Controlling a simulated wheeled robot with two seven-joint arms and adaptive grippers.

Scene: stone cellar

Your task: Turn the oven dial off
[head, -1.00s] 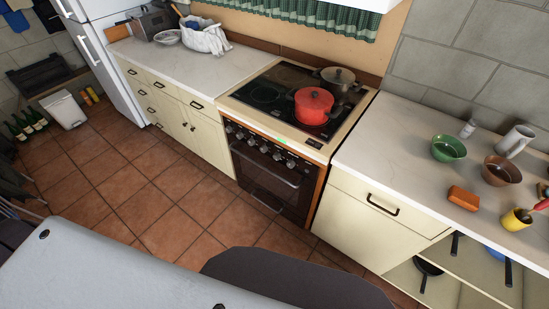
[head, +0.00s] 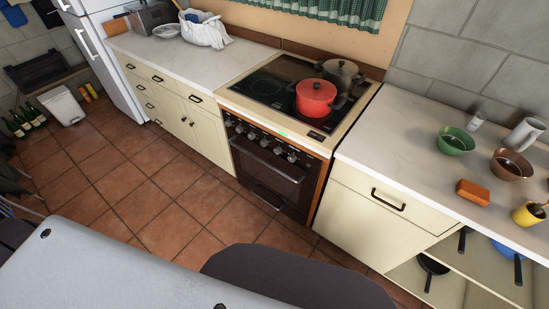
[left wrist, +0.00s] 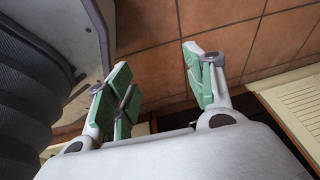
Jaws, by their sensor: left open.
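The oven (head: 268,182) stands in the counter row, with a dark glass door and a row of dials (head: 263,142) along its front panel. A small green display glows among the dials. The dials are too small to tell which way each points. My left gripper (left wrist: 160,80) shows only in the left wrist view, open and empty, with green pads, above the tiled floor. Neither gripper shows in the head view.
A red pot (head: 316,97) and a grey pot (head: 341,74) stand on the hob (head: 262,88). The right counter holds a green bowl (head: 456,141), a brown bowl (head: 511,165), an orange block (head: 472,192) and a yellow cup (head: 529,214). Tiled floor (head: 170,190) before the oven is clear.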

